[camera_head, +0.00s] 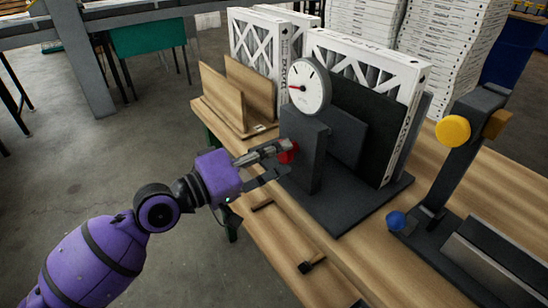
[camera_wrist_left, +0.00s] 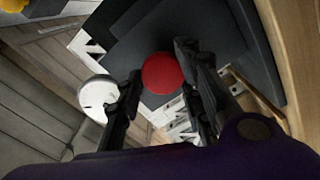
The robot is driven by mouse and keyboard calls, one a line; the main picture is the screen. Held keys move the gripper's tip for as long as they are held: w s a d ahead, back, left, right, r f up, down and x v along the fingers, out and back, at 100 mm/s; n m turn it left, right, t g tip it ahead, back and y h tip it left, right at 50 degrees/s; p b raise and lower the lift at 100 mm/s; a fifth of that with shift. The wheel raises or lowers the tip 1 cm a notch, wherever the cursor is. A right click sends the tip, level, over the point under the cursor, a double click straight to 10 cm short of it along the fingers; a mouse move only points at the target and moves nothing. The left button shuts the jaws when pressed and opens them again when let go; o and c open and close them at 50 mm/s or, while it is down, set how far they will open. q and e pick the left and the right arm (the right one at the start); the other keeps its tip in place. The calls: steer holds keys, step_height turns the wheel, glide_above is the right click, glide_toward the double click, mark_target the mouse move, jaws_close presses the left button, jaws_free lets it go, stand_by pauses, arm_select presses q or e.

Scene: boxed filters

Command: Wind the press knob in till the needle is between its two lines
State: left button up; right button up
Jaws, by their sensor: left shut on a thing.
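The press is a dark grey block (camera_head: 303,150) on a flat dark base, standing on the wooden bench. A round white gauge (camera_head: 309,86) sits on top; its red needle points left, and its scale lines are too small to read surely. The red knob (camera_head: 288,153) is on the press's near left face, partly hidden by my fingers. My left gripper (camera_head: 281,160) is shut on the knob. In the left wrist view the round red knob (camera_wrist_left: 163,73) lies between the two fingers, and the gauge (camera_wrist_left: 97,96) shows to the left. My right gripper is not in view.
A white-framed filter (camera_head: 413,82) stands behind the press's dark plate. More filters and a wooden rack (camera_head: 222,102) are at the back left. At right is a dark stand with a yellow knob (camera_head: 453,130) and a blue ball (camera_head: 396,221). Small items lie near the bench's front edge.

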arm_select(q)
steer(key=shift+s+d+r+m+b, duration=0.1)
steer(key=shift+m+b, duration=0.2)
steer(key=shift+m, duration=1.25)
steer(key=shift+s+d+r+m+b, duration=0.1)
steer(key=shift+m+b, duration=0.2)
steer(key=shift+m, duration=1.3)
steer(key=shift+r+m+b, duration=0.1)
steer(key=shift+m+b, duration=0.2)
steer(key=shift+m, duration=1.25)
steer(key=shift+f, duration=0.1)
steer(key=o, duration=1.1)
steer(key=shift+s+d, duration=0.1)
steer(key=shift+c, duration=0.2)
steer(key=shift+f, duration=0.2)
steer(key=v, duration=1.2)
